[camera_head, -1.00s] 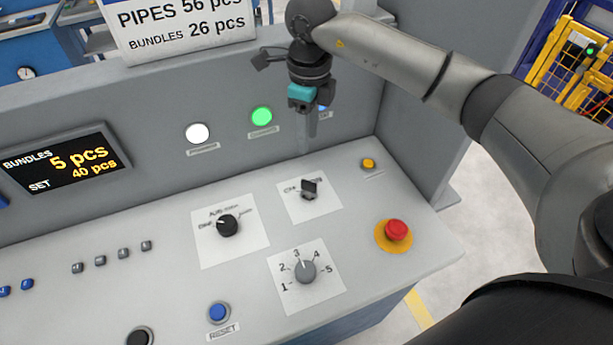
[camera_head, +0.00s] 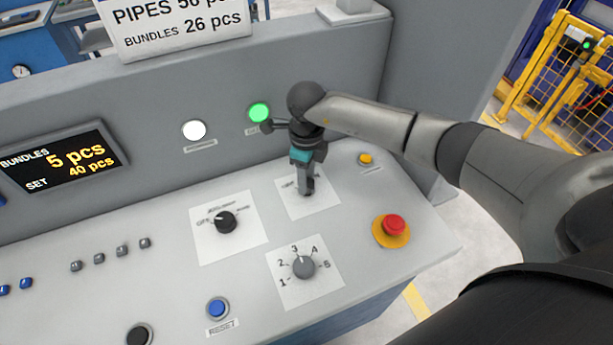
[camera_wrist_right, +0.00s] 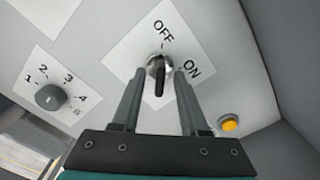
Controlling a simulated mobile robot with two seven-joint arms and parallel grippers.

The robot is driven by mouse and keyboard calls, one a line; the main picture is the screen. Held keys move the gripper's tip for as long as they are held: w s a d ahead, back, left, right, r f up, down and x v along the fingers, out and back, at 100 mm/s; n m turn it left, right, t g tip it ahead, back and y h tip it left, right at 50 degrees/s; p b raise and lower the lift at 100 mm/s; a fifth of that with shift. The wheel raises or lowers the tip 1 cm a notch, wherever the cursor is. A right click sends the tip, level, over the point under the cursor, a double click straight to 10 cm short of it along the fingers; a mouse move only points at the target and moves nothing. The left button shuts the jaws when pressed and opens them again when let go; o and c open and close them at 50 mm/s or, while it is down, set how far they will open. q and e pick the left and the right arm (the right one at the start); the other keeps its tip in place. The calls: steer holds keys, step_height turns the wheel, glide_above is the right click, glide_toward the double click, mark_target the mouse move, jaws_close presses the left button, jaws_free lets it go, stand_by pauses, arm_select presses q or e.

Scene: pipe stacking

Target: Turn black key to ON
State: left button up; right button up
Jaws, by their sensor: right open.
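The black key (camera_wrist_right: 159,82) sits in a round metal switch on a white plate marked OFF and ON, in the right wrist view. Its bow lies between the two fingers of my right gripper (camera_wrist_right: 159,78), which is open with a gap on both sides of the key. In the head view my right gripper (camera_head: 306,190) points down over the OFF/ON plate (camera_head: 325,204) and hides most of the key. My left gripper is not in view.
Close by on the panel are a black selector knob (camera_head: 226,222), a grey numbered dial (camera_head: 304,266), a yellow button (camera_head: 365,159) and a red emergency button (camera_head: 394,226). A blue reset button (camera_head: 217,308) is at the front. The upright back wall stands behind my gripper.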

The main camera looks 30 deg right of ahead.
steer(key=shift+f, duration=0.1)
jaws_close()
stand_by(0.3)
